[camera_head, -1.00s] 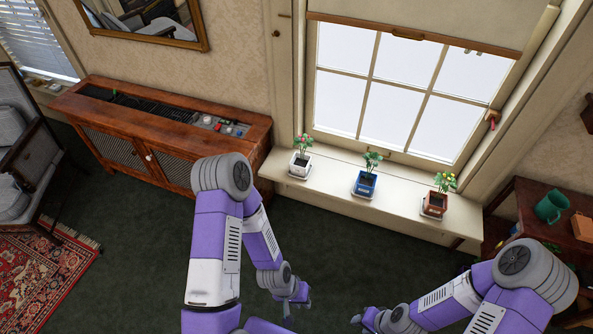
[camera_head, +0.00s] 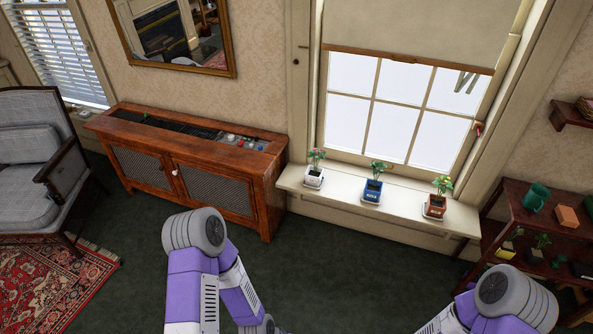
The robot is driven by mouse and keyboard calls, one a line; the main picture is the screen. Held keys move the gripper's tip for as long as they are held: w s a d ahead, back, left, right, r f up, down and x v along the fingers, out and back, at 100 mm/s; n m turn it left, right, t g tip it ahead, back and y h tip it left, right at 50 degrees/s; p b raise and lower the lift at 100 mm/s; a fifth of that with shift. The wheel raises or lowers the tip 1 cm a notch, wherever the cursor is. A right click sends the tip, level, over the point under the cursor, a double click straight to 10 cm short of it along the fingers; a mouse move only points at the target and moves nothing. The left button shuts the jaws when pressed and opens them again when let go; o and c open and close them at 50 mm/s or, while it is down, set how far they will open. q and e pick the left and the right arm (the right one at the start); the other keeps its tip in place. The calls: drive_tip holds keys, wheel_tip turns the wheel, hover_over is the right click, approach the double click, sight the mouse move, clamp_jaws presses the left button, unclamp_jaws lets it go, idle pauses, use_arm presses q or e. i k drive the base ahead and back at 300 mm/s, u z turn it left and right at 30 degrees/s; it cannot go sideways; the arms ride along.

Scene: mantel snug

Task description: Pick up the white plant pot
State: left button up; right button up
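The white plant pot (camera_head: 313,177) stands upright on the window sill (camera_head: 337,194), at the sill's left end. It sits on a saucer and holds a small plant with pinkish-red flowers. A blue pot (camera_head: 372,190) stands to its right, and a terracotta-coloured pot (camera_head: 435,206) stands further right, both with plants. My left arm comes up at the lower middle and my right arm at the lower right. Both arms are below and in front of the sill, apart from the pots.
A wooden cabinet (camera_head: 205,165) stands left of the sill. A dark wooden shelf (camera_head: 535,222) with a green mug (camera_head: 537,197) stands at the right. A grey armchair (camera_head: 35,170) and red rug (camera_head: 60,285) lie at the left. The green carpet (camera_head: 330,270) before the sill is clear.

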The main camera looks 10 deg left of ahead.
sight(313, 174)
drive_tip(key=u, duration=0.95)
drive_tip(key=i, duration=0.85)
drive_tip(key=u, duration=0.65)
drive_tip(key=i, duration=1.25)
drive_tip(key=z, duration=1.25)
drive_tip(key=i, duration=0.9)
drive_tip(key=z, duration=0.1)
